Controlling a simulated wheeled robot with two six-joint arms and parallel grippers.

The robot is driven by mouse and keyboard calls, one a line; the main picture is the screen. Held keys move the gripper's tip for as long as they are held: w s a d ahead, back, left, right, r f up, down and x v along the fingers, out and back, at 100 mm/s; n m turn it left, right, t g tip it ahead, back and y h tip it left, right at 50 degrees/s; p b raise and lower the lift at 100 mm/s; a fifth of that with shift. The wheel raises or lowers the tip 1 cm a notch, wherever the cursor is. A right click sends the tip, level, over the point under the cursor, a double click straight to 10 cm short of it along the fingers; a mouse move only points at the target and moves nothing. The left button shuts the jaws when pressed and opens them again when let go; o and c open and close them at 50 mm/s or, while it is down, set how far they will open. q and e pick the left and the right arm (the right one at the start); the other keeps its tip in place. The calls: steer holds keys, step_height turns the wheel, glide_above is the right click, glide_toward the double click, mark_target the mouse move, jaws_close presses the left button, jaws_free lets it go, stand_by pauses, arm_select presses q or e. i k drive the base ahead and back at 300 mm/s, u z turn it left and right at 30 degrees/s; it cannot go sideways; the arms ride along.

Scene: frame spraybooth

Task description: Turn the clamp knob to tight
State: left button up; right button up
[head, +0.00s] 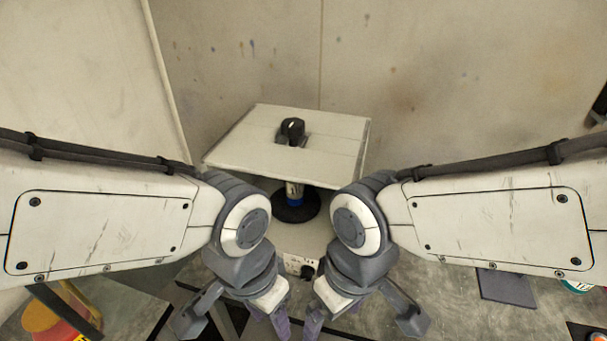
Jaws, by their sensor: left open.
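The clamp knob (292,129) is black with a small light mark on top. It sits on a dark clamp base on a pale, tilted square board in the middle of the head view. My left gripper (269,316) is open at the bottom of the view, well below and nearer than the knob, touching nothing that I can see. My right gripper (325,318) is beside it on the right; its fingers are partly cut off by the frame edge, so I cannot tell its opening.
The pale board (235,147) stands on a post with a round black base (310,211). Speckled booth walls (440,70) stand behind. The space above the board is clear.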

mark_target(293, 128)
steer(key=u, duration=2.35)
steer(key=k, duration=1.05)
steer(key=z, duration=1.4)
steer(key=i, duration=0.5)
